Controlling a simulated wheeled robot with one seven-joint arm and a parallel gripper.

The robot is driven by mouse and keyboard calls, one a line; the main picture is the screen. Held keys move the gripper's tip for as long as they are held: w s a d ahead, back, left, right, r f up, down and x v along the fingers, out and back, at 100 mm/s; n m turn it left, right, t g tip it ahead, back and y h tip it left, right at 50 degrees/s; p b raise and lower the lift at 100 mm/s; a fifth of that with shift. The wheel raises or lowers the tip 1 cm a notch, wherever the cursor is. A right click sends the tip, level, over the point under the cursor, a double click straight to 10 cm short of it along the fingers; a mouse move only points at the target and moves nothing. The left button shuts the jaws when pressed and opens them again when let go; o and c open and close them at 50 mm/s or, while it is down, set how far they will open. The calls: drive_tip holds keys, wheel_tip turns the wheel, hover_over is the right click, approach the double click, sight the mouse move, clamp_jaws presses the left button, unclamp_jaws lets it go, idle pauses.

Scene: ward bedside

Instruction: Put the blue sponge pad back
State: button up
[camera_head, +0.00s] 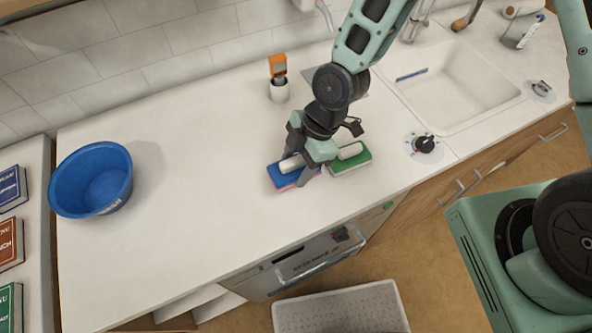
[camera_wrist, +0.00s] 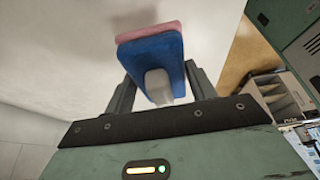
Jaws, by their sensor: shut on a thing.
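The blue sponge pad (camera_head: 277,177) has a pink layer beneath and a white handle on top. In the head view it is at the middle of the white counter, partly hidden by my gripper (camera_head: 300,172). In the wrist view the blue sponge pad (camera_wrist: 150,55) shows with its pale handle between the two fingers of my gripper (camera_wrist: 158,90). My gripper is shut on that handle. Whether the pad touches the counter is hard to tell. A green sponge pad (camera_head: 361,160) with a white handle lies close by on its right.
A blue basin (camera_head: 91,180) stands at the counter's left end. The sink (camera_head: 455,90) and a black knob (camera_head: 424,144) are to the right. The counter (camera_head: 200,170) between basin and pads is clear.

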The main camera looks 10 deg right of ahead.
sight(297, 176)
drive_tip(key=shift+f+p, duration=0.6)
drive_tip(key=shift+f, duration=1.95)
drive_tip(key=shift+f, duration=0.15)
drive_tip(key=o, duration=1)
drive_tip(key=shift+c, duration=0.2)
